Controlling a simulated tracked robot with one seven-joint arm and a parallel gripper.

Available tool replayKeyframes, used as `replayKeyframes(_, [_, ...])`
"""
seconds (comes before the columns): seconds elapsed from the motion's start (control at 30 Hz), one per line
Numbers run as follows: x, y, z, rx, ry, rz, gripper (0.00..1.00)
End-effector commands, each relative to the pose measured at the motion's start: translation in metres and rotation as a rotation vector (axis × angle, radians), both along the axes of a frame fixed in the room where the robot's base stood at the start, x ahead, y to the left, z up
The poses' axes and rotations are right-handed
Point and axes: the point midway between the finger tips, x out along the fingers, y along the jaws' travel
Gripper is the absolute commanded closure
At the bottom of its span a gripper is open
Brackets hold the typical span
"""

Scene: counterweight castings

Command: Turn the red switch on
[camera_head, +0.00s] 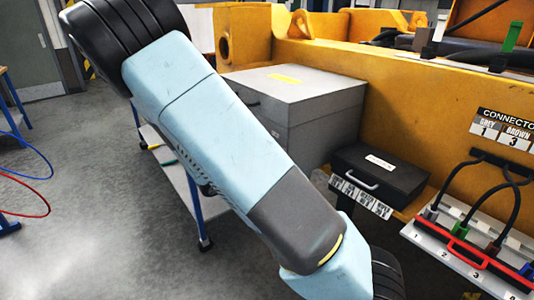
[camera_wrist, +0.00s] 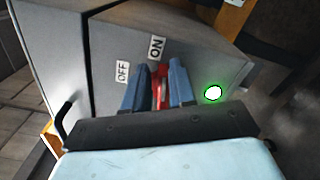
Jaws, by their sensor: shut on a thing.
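The red switch (camera_wrist: 161,75) is on a grey panel (camera_wrist: 205,55) in the wrist view, mostly hidden between my gripper's fingers. My gripper (camera_wrist: 158,66) has two blue fingers, one on each side of the red switch, shut on it. An ON label (camera_wrist: 157,47) is just beyond the fingertips, in line with the visible red part. An OFF label (camera_wrist: 122,71) is to the left of the fingers. A round lamp (camera_wrist: 213,92) to the right glows white with a green rim. In the head view my arm hides the gripper and the switch.
The head view shows a large grey box (camera_head: 300,100), a black case (camera_head: 378,182) with a handle, and a yellow machine frame (camera_head: 430,105). A connector board (camera_head: 410,232) with cables is at the lower right. Floor at the left is mostly clear, with blue and red hoses (camera_head: 30,212).

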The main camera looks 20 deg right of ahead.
Motion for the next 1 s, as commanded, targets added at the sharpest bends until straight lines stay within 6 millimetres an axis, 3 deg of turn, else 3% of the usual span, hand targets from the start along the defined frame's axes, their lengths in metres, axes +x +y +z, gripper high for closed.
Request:
replayKeyframes(0.5, [-0.0006, 0.0003, -0.0113, 0.118, -0.347, 0.005, 1.00])
replayKeyframes(1.0, [0.0013, 0.0030, -0.0132, 0.149, -0.434, 0.012, 1.00])
